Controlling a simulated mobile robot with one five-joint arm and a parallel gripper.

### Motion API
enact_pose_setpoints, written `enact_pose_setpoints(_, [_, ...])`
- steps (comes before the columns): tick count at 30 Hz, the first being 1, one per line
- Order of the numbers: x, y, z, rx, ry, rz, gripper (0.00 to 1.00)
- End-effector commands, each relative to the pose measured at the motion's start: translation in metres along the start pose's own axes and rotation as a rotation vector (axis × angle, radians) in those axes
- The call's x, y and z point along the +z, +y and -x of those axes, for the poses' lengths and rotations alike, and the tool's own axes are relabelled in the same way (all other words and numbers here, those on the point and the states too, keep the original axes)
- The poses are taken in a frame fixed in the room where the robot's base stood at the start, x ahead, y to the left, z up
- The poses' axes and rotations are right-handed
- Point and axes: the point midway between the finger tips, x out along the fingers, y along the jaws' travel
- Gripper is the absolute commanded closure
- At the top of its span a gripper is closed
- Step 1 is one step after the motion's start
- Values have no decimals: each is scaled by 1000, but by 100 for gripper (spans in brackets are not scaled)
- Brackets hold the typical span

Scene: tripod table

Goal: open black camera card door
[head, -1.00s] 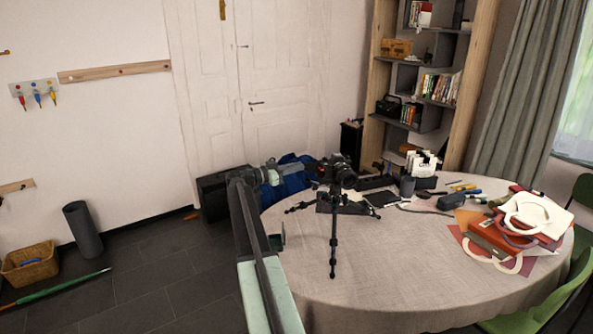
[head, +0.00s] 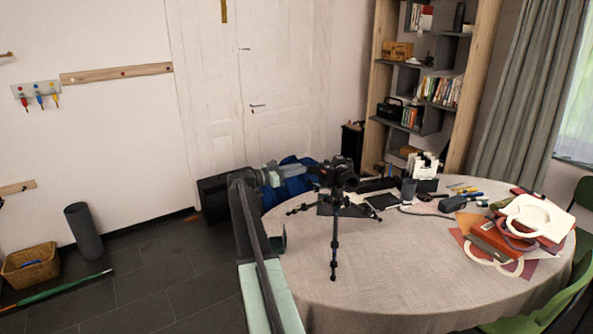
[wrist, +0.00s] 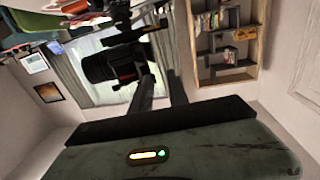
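The black camera (head: 338,174) stands on a small black tripod (head: 334,240) on the round table, its lens facing right. My gripper (head: 312,169) reaches in from the left at about camera height, with its tips close to the camera's left side. Whether they touch it I cannot tell. In the wrist view the camera (wrist: 108,66) is dark and lies just left of my gripper's two fingers (wrist: 158,62), which have a gap between them and nothing visible in it. The card door cannot be made out.
The table (head: 400,270) has free cloth at its front. Red folders and white-handled bags (head: 535,215) are piled at the right. A bookshelf (head: 430,90) stands behind.

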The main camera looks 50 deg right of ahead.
Motion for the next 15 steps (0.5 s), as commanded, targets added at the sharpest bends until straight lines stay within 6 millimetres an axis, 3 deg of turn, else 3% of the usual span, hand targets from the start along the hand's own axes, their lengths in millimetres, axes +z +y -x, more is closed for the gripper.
enact_pose_setpoints(8, [1, 3, 5, 6, -2, 0, 75])
enact_pose_setpoints(15, [0, 1, 49, 2, 0, 0, 75])
